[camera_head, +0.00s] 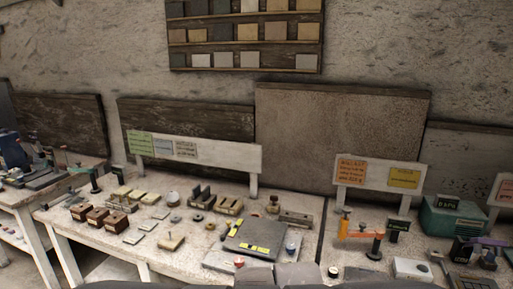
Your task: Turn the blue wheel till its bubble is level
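A small round knob with a bluish top (291,248), which looks like the blue wheel, stands at the right edge of a low grey plate (225,259) on the middle table. A dark slab (262,232) lies on this plate. Yellow and black strips, which look like bubble levels, lie on the slab: one upright strip (238,224) and one slanted strip (257,248). The bubbles are too small to read. A red-topped knob (239,262) stands at the plate's front. I cannot make out my gripper in this view.
Small blocks and boxes (97,217) crowd the table's left. Grey blocks (298,274) show at the bottom centre. Orange and dark clamp-like tools (376,245) and a green box (452,218) stand at right. Sign boards (193,151) rise along the back.

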